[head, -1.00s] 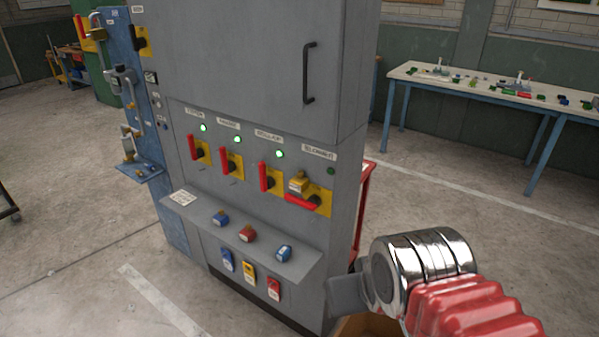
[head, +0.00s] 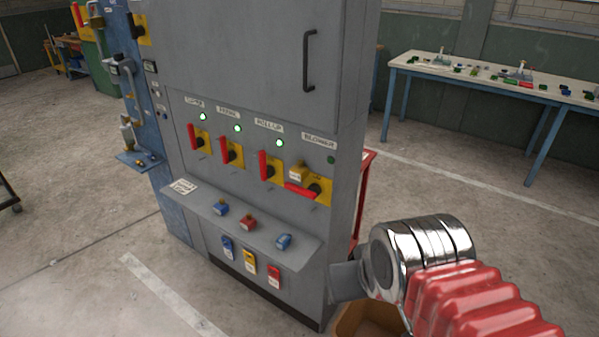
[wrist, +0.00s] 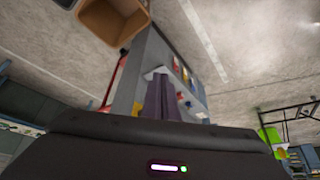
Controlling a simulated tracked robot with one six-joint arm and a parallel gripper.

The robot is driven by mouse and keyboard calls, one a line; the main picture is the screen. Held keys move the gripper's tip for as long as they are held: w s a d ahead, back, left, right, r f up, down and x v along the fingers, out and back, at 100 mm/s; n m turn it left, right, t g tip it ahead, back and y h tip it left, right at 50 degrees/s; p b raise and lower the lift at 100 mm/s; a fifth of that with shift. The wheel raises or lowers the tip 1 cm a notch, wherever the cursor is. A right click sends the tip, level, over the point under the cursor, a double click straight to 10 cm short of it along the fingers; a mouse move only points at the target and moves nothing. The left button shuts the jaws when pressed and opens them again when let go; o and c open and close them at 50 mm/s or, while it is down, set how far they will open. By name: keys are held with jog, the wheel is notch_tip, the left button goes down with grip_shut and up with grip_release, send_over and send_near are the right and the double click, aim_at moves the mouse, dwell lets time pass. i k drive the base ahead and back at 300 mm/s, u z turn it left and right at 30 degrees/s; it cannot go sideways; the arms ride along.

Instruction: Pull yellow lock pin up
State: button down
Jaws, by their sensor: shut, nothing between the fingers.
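I cannot single out a yellow lock pin for certain in either view. A grey cabinet (head: 250,60) carries red-handled switches on yellow plates; a brass-yellow padlock-like block (head: 298,172) sits at the rightmost switch (head: 312,190). Small yellow pieces (head: 140,162) lie on a blue shelf at the left. In the head view, my gripper (head: 345,282) shows only as a grey part at the cabinet's lower right, partly hidden by my wrist. In the wrist view, my gripper (wrist: 163,98) has its dark fingers together and empty, pointing toward the cabinet.
A brown open box (head: 368,322) stands on the floor beside my arm; it also shows in the wrist view (wrist: 108,22). A red frame (head: 362,190) stands beside the cabinet's right side. A workbench (head: 480,82) with small parts is behind. The floor in front is mostly clear.

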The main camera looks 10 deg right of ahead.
aim_at(297, 173)
jog(key=u, duration=0.3)
jog(key=k, duration=0.75)
jog(key=u, duration=0.55)
jog(key=k, duration=0.6)
jog(key=u, duration=0.05)
jog(key=i, duration=0.95)
jog(key=u, duration=0.45)
jog(key=i, duration=0.6)
jog(key=u, duration=0.45)
